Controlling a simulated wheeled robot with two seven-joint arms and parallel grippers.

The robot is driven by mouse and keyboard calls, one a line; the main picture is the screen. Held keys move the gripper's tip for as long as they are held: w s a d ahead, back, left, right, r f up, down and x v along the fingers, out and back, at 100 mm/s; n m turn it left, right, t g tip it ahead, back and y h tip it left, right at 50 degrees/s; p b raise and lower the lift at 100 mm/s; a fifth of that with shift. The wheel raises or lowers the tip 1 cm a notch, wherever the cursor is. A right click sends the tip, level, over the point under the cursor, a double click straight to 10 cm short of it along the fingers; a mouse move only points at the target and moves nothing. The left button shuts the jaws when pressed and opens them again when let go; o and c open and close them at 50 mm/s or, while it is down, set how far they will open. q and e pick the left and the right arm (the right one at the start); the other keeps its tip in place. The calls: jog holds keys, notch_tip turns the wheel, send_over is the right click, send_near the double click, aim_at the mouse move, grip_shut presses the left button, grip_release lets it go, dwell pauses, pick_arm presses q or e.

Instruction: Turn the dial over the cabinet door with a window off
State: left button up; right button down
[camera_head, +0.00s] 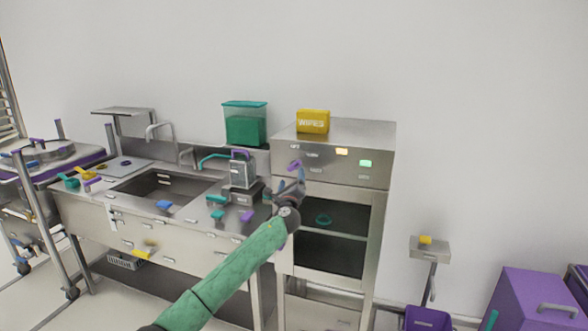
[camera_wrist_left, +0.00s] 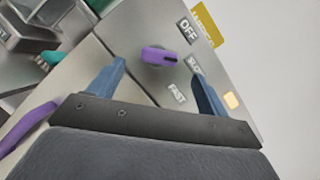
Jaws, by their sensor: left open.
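The purple dial (camera_head: 295,165) sits on the steel cabinet's upper front panel, above the windowed cabinet front (camera_head: 331,258). In the left wrist view the dial (camera_wrist_left: 158,56) has OFF, SLOW and FAST labels beside it, and its dark mark points right, roughly toward SLOW. My left gripper (camera_head: 289,190) is just below and in front of the dial in the head view. In the wrist view my left gripper (camera_wrist_left: 158,73) is open and empty, its blue fingers on either side of the dial and apart from it. My right gripper is not in view.
A yellow wipes box (camera_head: 313,121) stands on the cabinet top. Amber (camera_head: 342,152) and green (camera_head: 365,163) lights are on the panel. A sink counter (camera_head: 150,228) with small coloured items adjoins at left. A purple curved piece (camera_wrist_left: 28,135) shows at left in the wrist view.

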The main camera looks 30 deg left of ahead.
aim_at(293, 167)
pick_arm(q)
jog(key=p+x, duration=0.2)
jog(key=x, duration=0.3)
jog(key=shift+w+a+r, duration=0.1)
jog(key=shift+w+r, duration=0.1)
jog(key=shift+r, duration=0.05)
jog(key=shift+p+x, duration=0.3)
jog(key=shift+x, duration=0.55)
jog(key=shift+a+f, duration=0.1)
jog(key=shift+f, duration=0.05)
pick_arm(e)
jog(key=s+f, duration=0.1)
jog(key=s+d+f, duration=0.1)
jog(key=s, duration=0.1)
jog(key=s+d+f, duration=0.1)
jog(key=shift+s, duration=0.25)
pick_arm(q)
jog(key=c, duration=1)
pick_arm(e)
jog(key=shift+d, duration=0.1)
